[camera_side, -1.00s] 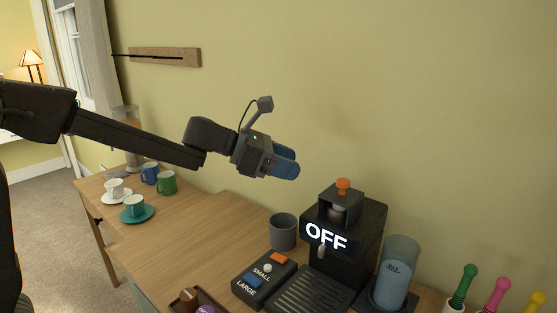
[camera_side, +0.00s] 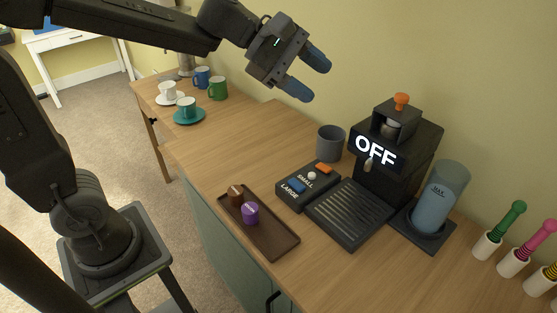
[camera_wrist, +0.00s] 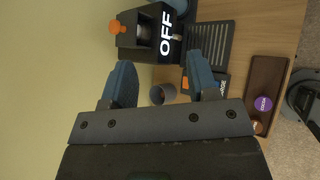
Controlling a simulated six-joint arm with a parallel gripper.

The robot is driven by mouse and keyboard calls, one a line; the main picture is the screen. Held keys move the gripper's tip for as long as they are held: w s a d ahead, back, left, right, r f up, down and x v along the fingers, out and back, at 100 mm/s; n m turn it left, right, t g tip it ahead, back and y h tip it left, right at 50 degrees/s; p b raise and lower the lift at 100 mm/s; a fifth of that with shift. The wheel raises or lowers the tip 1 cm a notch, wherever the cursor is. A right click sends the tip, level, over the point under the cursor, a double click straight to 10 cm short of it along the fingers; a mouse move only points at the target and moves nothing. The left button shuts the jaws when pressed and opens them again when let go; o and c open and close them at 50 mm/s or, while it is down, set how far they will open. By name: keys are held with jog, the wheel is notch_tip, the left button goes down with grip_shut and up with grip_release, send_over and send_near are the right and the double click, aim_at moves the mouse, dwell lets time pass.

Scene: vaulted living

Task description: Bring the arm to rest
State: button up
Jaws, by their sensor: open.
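My gripper (camera_side: 308,77) is open and empty, with its two blue fingers apart. It is in the air above the wooden counter (camera_side: 240,155), near the wall and up and left of the coffee machine. In the wrist view my gripper (camera_wrist: 160,85) also shows open, with nothing between its fingers. The black coffee machine (camera_side: 400,147) shows OFF on its front and has an orange knob on top. A grey cup (camera_side: 331,143) stands on the counter beside the machine, below my gripper; it also shows in the wrist view (camera_wrist: 162,94).
A button box (camera_side: 308,186) and a brown tray (camera_side: 277,247) with two capsules lie in front of the machine. A water tank (camera_side: 447,195) stands at its right, several colored-handled tools farther right. Several cups stand at the far left. Mid-counter is clear.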

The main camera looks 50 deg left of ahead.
jog(key=s+a+f+m+y, duration=0.3)
jog(key=s+a+m+y, duration=0.1)
jog(key=s+m, duration=0.5)
jog(key=s+a+f+m+g+y, duration=0.1)
jog(key=s+a+f+m+y, duration=0.3)
jog(key=s+m, duration=0.5)
jog(key=shift+s+a+f+y, duration=0.15)
jog(key=shift+s+a+y, duration=0.05)
jog(key=shift+s+y, duration=0.25)
dwell(0.5)
